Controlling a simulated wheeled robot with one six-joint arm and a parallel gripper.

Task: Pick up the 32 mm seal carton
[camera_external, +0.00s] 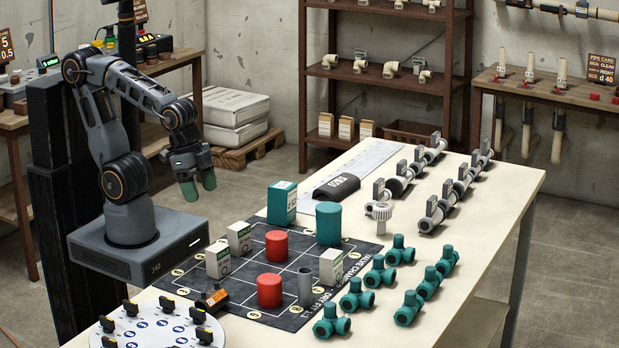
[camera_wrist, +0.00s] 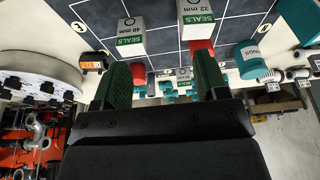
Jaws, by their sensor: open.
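The 32 mm seal carton (camera_wrist: 197,14) is white with a green SEALS band and shows upside down at the top of the wrist view. By its place it is the rear white carton (camera_external: 239,237) on the dark mat's left side in the external view, where its label is too small to read. The similar 40 mm seal carton (camera_wrist: 131,32) stands beside it, nearer the front left in the external view (camera_external: 218,260). My gripper (camera_external: 198,184) is open and empty, up and left of the cartons. Its green fingers (camera_wrist: 164,64) are spread and apart from both.
Red cylinders (camera_external: 277,246) stand just right of the cartons on the mat. A teal box (camera_external: 282,203) and teal cylinder (camera_external: 328,223) stand behind. An orange-black block (camera_external: 212,299) and round white plate (camera_external: 158,328) are at front. Another white carton (camera_external: 332,267) stands farther right.

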